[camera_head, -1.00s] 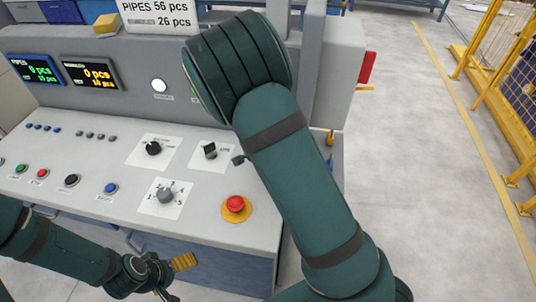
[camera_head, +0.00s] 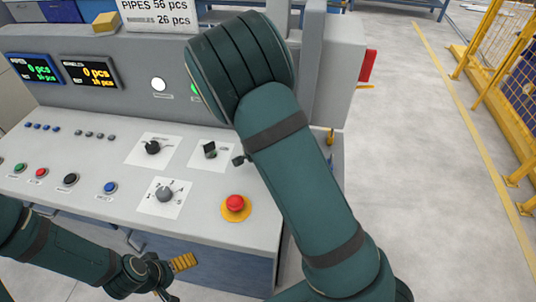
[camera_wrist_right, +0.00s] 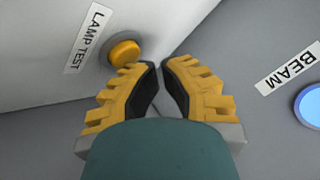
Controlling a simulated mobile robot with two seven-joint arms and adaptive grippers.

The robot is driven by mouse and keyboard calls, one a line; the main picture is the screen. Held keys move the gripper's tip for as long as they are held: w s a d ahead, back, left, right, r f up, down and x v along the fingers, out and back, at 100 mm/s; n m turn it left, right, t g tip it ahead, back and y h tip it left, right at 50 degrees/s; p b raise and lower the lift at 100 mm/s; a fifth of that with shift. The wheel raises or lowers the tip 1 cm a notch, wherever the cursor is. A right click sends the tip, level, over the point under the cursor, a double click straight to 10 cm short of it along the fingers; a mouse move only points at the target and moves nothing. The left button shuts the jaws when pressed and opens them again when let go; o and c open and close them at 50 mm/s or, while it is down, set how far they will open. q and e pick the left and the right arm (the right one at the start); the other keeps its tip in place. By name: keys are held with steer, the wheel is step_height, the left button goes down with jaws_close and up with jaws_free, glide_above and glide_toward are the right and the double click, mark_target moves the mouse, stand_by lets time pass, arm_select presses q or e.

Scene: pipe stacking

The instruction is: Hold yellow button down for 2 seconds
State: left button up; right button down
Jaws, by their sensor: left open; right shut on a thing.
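The yellow button (camera_wrist_right: 124,52) is a round cap in a metal ring beside a LAMP TEST label (camera_wrist_right: 88,38) in the right wrist view. My right gripper (camera_wrist_right: 160,64) is shut there, its yellow, dark-padded fingertips close together. The tips are just right of and below the button in the picture. A small gap appears between tips and button, and I cannot tell whether they touch. I see nothing held between the fingers. In the head view my right arm hides this gripper and the button. My left gripper (camera_head: 178,278) is open and low in front of the console.
The sloped grey console (camera_head: 90,155) carries knobs, small buttons and a red emergency button (camera_head: 235,203) on a yellow base. A blue button (camera_wrist_right: 309,105) by a BEAM label is at the right wrist view's right edge. Clear floor (camera_head: 410,170) lies right.

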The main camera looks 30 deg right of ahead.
steer(key=shift+f+b, duration=0.3)
steer(key=shift+f, duration=0.2)
stand_by(0.7)
steer(key=shift+r, duration=0.2)
stand_by(2.4)
steer(key=shift+r+p, duration=0.65)
steer(key=shift+p, duration=0.1)
step_height(320, 180, up, 5)
steer(key=p, duration=0.4)
steer(key=shift+r, duration=0.1)
stand_by(0.6)
